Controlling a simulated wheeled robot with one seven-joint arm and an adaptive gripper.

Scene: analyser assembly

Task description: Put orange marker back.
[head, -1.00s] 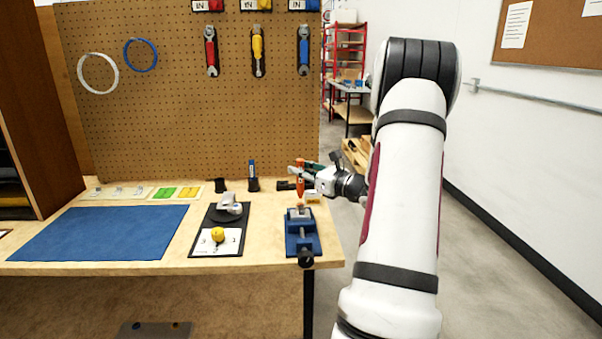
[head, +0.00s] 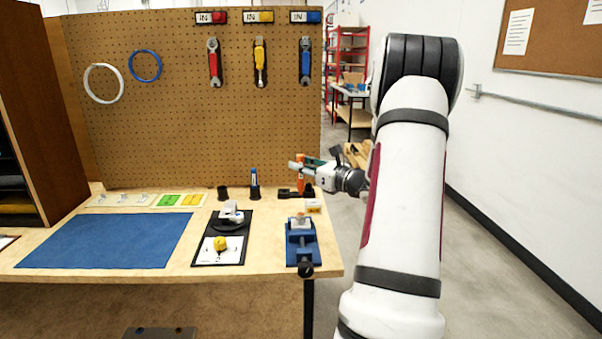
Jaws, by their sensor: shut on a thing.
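The orange marker (head: 300,181) stands upright between the fingers of my gripper (head: 304,167) near the back right of the bench. My gripper is shut on it, reaching in from the right. The marker's lower end shows just at a low black holder (head: 286,194); I cannot tell whether it is in the holder, touching it or above it. Another black holder (head: 223,193) farther left looks empty.
A black board (head: 239,251) with a yellow knob (head: 220,243) lies left. The blue mat (head: 110,241) is clear. The pegboard (head: 180,120) rises behind.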

